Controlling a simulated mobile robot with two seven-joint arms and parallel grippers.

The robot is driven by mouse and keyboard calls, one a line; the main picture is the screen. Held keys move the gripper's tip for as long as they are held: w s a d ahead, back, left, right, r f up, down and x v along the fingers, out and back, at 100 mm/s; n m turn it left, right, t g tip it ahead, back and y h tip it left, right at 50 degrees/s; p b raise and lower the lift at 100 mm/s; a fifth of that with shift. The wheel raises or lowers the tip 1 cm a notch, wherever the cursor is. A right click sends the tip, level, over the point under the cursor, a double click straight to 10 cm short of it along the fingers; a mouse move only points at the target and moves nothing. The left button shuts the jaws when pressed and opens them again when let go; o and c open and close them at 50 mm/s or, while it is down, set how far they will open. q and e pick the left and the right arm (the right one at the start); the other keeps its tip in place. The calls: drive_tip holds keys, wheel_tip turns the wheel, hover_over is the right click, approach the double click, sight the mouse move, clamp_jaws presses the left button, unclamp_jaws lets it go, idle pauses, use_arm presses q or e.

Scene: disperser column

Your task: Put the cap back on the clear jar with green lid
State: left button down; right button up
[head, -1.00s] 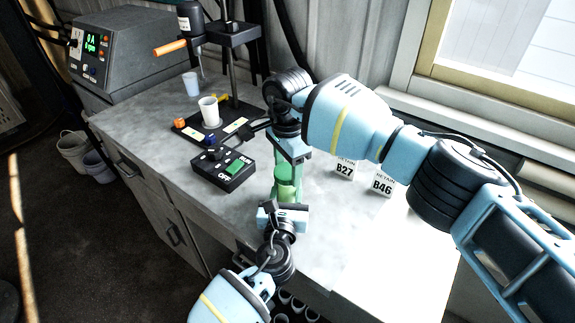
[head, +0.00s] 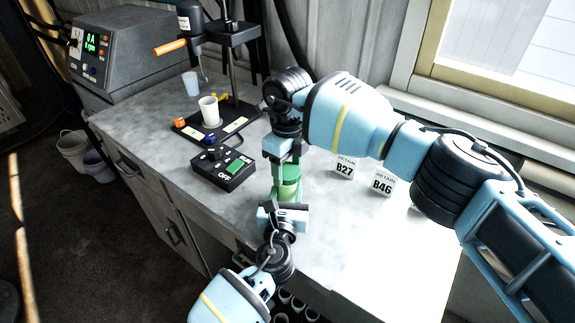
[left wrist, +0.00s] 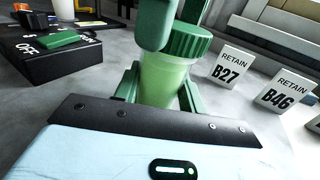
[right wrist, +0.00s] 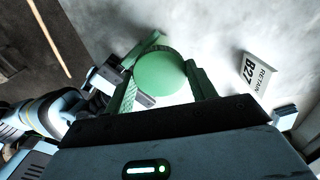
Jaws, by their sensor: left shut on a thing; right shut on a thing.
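The clear jar (left wrist: 163,82), greenish inside, stands upright on the bench in the left wrist view. My left gripper (head: 284,202) is shut around its body from the near side. The ridged green lid (left wrist: 192,42) is over the jar's mouth; its round top shows in the right wrist view (right wrist: 160,72). My right gripper (head: 286,172) comes from above and is shut on the lid, a finger on each side. The lid meets the jar in the left wrist view, but a finger hides part of the rim, so I cannot tell how tightly it sits.
Label cards B27 (head: 345,168) and B46 (head: 382,183) stand right of the jar. A black switch box (head: 224,170) is to its left. Behind that, a white cup (head: 209,110) is on the disperser's base. The bench between the box and the jar is clear.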

drive_tip(key=m, duration=0.7)
drive_tip(key=o, duration=1.1)
drive_tip(key=shift+r, duration=0.1)
drive_tip(key=shift+r, duration=2.15)
drive_tip(key=shift+c, duration=0.5)
drive_tip(key=r+n, duration=0.1)
drive_tip(key=n, duration=0.2)
drive_tip(key=shift+r, duration=0.35)
drive_tip(key=r+n, duration=0.1)
drive_tip(key=n, duration=0.3)
drive_tip(key=shift+r, duration=0.4)
